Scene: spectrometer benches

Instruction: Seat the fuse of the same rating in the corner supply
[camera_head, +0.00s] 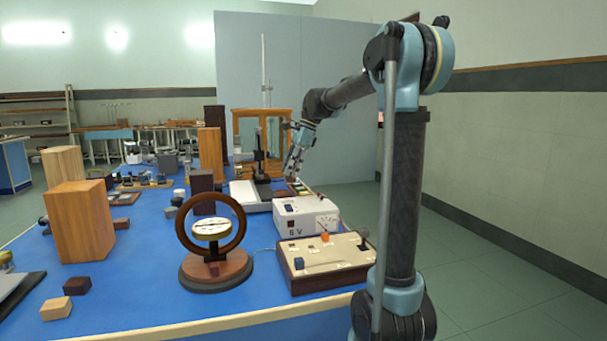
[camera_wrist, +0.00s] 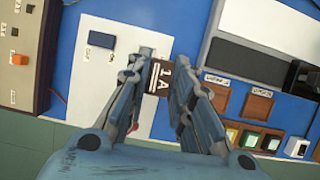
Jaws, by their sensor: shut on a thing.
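My gripper (camera_wrist: 164,84) is shut on a dark fuse block (camera_wrist: 159,78) with white lettering that reads 1A. The head view shows my gripper (camera_head: 292,166) small, behind the white box (camera_head: 307,220) marked 6 V. A wooden-cased panel (camera_head: 325,264) with an orange knob stands in front of that box, near the table's right edge. I cannot tell which of these is the corner supply. No fuse socket shows clearly.
Brown labelled trays (camera_wrist: 213,95) and several small coloured blocks lie right of my gripper in the wrist view. A grey-and-white instrument (camera_wrist: 253,60) lies beyond them. A ring instrument (camera_head: 213,240) and a wooden block (camera_head: 80,222) stand on the blue table (camera_head: 150,300).

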